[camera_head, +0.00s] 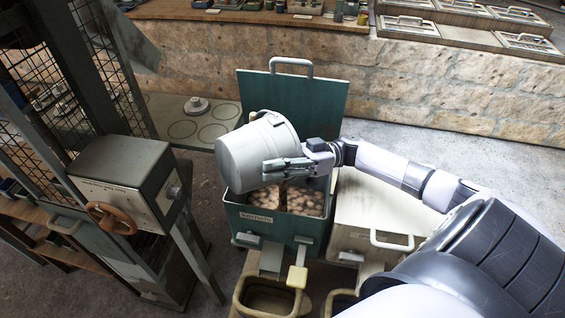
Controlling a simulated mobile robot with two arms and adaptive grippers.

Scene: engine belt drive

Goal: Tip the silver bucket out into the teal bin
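The silver bucket (245,152) hangs tilted on its side above the teal bin (262,224), its rim end toward the right. My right gripper (284,165) reaches in from the right and is shut on the bucket at its near rim side. The teal bin stands open, its lid (325,98) raised upright behind. Pale brown lumps show inside the bin. A small dark patch lies below the gripper, too unclear to name. The inside of the bucket is hidden. My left gripper is not in view.
A closed cream bin (365,212) stands right of the teal bin. A machine box with a brown handwheel (110,217) stands left. Yellowish troughs (268,296) lie in front. A stone wall (450,80) runs behind, with grey floor before it.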

